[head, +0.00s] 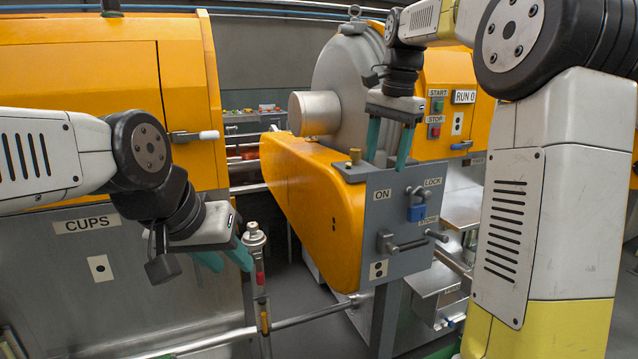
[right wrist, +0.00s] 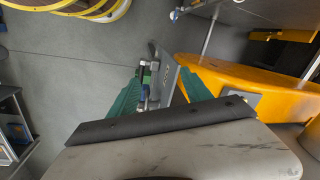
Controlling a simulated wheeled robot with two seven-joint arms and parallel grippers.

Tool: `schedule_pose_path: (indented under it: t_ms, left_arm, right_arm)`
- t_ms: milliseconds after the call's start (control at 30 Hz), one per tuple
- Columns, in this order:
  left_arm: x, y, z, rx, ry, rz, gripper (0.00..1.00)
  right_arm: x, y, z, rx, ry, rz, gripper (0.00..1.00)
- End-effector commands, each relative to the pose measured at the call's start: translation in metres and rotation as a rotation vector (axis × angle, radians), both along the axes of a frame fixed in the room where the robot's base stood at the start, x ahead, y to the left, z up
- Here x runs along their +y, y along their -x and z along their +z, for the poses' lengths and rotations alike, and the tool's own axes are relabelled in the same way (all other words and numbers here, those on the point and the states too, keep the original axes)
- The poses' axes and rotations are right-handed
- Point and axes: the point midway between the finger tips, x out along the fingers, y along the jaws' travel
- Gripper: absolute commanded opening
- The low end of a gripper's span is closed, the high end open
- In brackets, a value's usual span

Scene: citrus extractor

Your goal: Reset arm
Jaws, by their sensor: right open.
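My right gripper (head: 388,164) is open, its two teal fingers pointing down at the top edge of the grey control panel (head: 376,215). No object shows between its fingers in the head view; contact with the panel cannot be told. The panel carries an ON label, a blue padlock (head: 417,212) under a LOCK label, and a grey lever handle (head: 405,244). In the right wrist view, the spread green fingers (right wrist: 160,78) flank the panel's edge (right wrist: 168,75). My left gripper (head: 238,268) hangs at lower left, fingers apart and empty, beside a metal post (head: 255,240).
An orange guard (head: 315,190) extends back from the panel towards the large grey drum (head: 349,75). Orange cabinets stand left (head: 80,70) and right (head: 440,75), the right one with START and STOP buttons. A pipe rail (head: 320,313) runs low across the front.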

Motion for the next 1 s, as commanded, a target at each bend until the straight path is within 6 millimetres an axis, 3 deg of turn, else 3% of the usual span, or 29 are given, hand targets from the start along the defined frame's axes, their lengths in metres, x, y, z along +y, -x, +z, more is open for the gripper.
schedule_pose_path:
  t_ms: [267, 600, 800, 1000]
  left_arm:
    - [0.0, 0.0, 0.0, 0.0, 0.0, 0.0, 0.36]
    - [0.0, 0.0, 0.0, 0.0, 0.0, 0.0, 0.36]
    - [0.0, 0.0, 0.0, 0.0, 0.0, 0.0, 0.36]
    - [0.0, 0.0, 0.0, 0.0, 0.0, 0.0, 0.36]
  right_arm:
    - [-0.011, 0.075, -0.008, -0.163, -0.032, 0.243, 0.57]
    - [-0.004, 0.193, -0.07, -0.441, 0.065, 0.619, 0.57]
    - [0.001, 0.225, -0.102, -0.517, 0.134, 0.732, 0.57]
    - [0.001, 0.23, -0.108, -0.529, 0.147, 0.751, 0.57]
